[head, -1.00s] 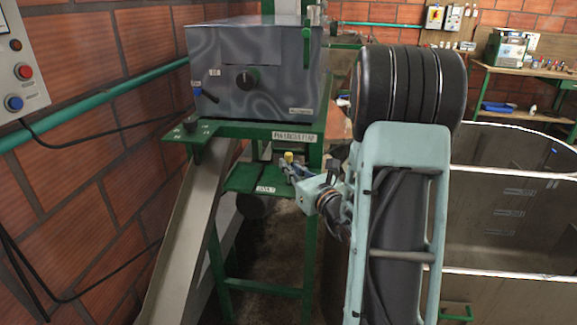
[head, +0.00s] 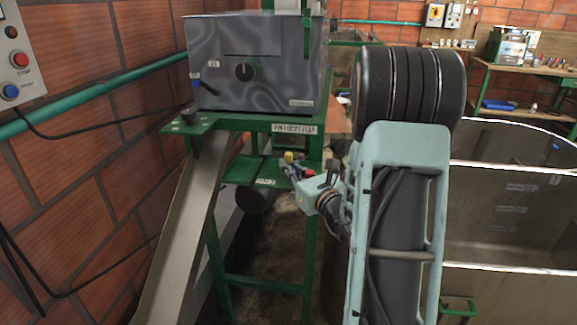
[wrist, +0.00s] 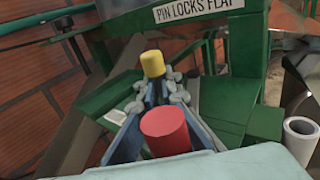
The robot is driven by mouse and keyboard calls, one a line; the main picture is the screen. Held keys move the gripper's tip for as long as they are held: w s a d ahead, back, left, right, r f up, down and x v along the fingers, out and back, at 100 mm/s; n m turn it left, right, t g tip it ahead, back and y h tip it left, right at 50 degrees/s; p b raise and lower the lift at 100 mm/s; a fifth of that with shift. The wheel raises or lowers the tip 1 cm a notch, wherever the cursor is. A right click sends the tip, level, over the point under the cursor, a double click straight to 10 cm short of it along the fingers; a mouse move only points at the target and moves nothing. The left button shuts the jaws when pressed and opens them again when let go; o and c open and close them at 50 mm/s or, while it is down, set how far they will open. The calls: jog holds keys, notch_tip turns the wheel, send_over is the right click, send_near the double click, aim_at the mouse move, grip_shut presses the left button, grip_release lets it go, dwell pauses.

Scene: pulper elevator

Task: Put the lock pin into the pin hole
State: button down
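A yellow-topped piece (head: 289,156), which may be the lock pin, shows at the fingertips; its yellow top (wrist: 152,65) stands upright between or just beyond them in the wrist view. My gripper (head: 292,169) is low over the green shelf, with its two fingers (wrist: 157,94) close together around or beside that piece. I cannot tell whether they grip it. A red cylinder (wrist: 166,131) is nearer the wrist camera, between the bluish finger links; it also shows beside my gripper in the head view (head: 309,172). I cannot make out the pin hole.
The green stand has a "PIN LOCKS FLAP" label (head: 294,128) under a grey machine box (head: 255,60). A metal chute (head: 185,235) slopes down left. A labelled green shelf (head: 240,171) is below. A large tank (head: 500,205) stands right. A grey tube (wrist: 300,138) is at the wrist view's right.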

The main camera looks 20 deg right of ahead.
jog(key=shift+f+b, duration=0.65)
jog(key=shift+f, duration=0.05)
jog(key=shift+r, duration=0.1)
jog(key=shift+r+p, duration=1.3)
jog(key=shift+r, duration=0.7)
jog(key=shift+b, duration=0.7)
dwell(0.6)
jog(key=shift+f+b, duration=2.1)
jog(key=shift+f, duration=0.05)
jog(key=c, duration=2.1)
grip_release()
jog(key=shift+s, duration=0.1)
